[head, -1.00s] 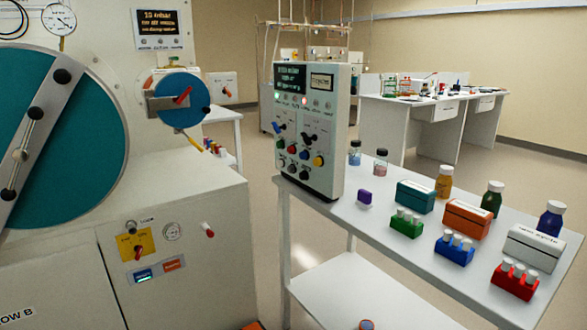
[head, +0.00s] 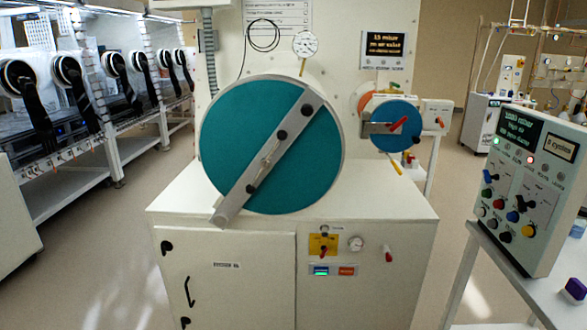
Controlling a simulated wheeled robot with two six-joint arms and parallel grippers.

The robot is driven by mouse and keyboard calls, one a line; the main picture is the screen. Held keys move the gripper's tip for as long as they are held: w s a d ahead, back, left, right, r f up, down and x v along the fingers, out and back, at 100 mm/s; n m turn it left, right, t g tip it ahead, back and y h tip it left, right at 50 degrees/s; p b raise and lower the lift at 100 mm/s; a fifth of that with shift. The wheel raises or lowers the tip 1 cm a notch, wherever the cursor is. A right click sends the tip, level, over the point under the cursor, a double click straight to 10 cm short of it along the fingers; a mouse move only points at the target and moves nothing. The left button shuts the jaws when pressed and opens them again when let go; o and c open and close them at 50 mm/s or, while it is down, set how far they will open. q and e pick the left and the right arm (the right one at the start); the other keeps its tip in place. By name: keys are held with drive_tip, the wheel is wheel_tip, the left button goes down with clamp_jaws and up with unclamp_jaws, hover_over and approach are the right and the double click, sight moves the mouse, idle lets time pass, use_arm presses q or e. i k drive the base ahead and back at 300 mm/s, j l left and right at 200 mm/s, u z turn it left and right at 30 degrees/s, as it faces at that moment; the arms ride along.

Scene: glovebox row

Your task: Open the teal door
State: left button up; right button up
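The large round teal door (head: 232,140) is on the front of a white chamber, left of the middle in the head view. It looks shut. A grey diagonal bar (head: 238,191) with black knobs (head: 282,134) crosses its face from upper right to lower left. A smaller blue round door (head: 389,142) with a red handle (head: 400,123) is to its right. Neither of my grippers is in view.
A white cabinet (head: 220,290) stands under the chamber. A control panel box (head: 525,185) stands on a white table at the right. A row of gloveboxes (head: 90,100) lines the left. Open floor (head: 110,240) lies between them and the cabinet.

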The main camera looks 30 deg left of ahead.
sight(240, 127)
drive_tip(key=u, duration=1.25)
